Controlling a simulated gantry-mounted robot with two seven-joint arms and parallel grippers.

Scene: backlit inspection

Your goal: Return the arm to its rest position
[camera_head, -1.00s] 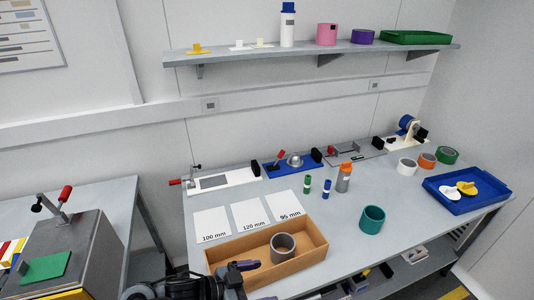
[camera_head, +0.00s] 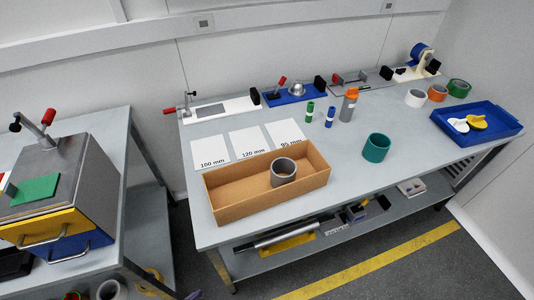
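Neither of my grippers shows clearly in the head view. Only a small dark shape (camera_head: 194,295) touches the bottom edge, left of the middle, and I cannot tell whether it is part of my arm. A grey ring (camera_head: 284,172) stands inside the open cardboard box (camera_head: 232,211) at the front of the workbench, with no gripper at it. A teal ring (camera_head: 376,148) stands on the bench to the right of the box.
The workbench (camera_head: 345,135) also holds three labelled white sheets (camera_head: 246,142), a blue tray (camera_head: 496,134) with white and yellow pieces, and fixtures along the back. A second bench with a grey cabinet (camera_head: 85,170) stands left. A gap separates the benches.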

